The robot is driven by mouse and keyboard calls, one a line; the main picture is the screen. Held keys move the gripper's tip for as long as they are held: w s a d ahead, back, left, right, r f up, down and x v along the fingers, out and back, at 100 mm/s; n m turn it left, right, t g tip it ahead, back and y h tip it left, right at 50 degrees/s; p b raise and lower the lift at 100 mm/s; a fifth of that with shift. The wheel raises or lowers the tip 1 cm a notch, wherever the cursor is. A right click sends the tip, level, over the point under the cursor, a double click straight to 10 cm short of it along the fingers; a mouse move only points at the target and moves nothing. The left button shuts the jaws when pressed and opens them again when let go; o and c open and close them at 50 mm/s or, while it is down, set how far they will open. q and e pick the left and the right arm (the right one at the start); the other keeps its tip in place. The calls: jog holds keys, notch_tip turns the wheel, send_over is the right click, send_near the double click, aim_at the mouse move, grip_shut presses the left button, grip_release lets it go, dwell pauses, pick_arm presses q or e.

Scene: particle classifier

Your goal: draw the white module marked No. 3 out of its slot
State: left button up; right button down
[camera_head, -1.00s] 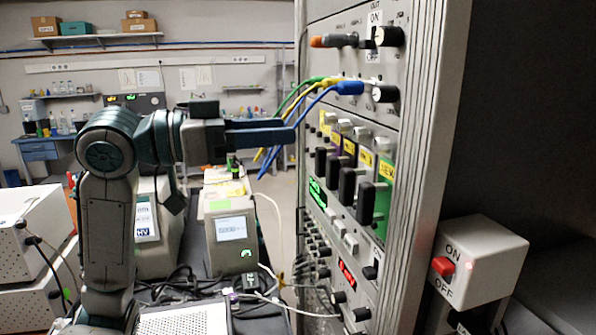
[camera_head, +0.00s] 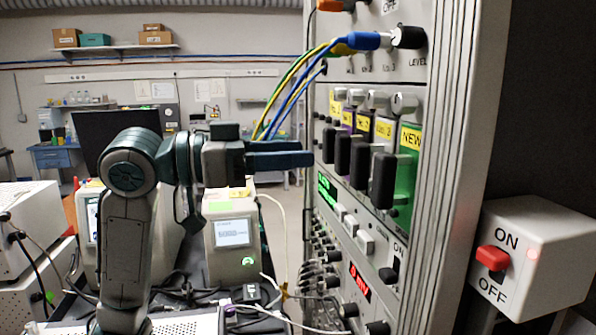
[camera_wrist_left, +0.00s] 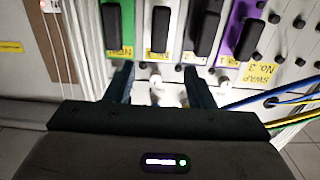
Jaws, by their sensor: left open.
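The white module (camera_head: 383,147) sits in its slot in the rack, beside the green module labelled NEW (camera_head: 404,170). It has a yellow label and a black handle (camera_head: 360,163). In the left wrist view the white module (camera_wrist_left: 147,22) and its black handle (camera_wrist_left: 161,29) appear upside down, between the green module and another module. My left gripper (camera_head: 308,154) is open, in front of the rack, level with the row of handles. In the left wrist view its fingers (camera_wrist_left: 160,88) stand either side of the handle's line, apart from it. My right gripper is not in view.
A purple module (camera_wrist_left: 246,35) sits in the same row. Blue, yellow and green cables (camera_head: 290,88) hang from the rack's upper panel, close to my left gripper. A white switch box with a red switch (camera_head: 493,258) stands at the right.

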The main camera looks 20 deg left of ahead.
aim_at(353, 151)
pick_arm(q)
jog(key=shift+p+x, duration=2)
jog(key=shift+x, duration=3.35)
jog(key=shift+r, duration=0.1)
grip_shut()
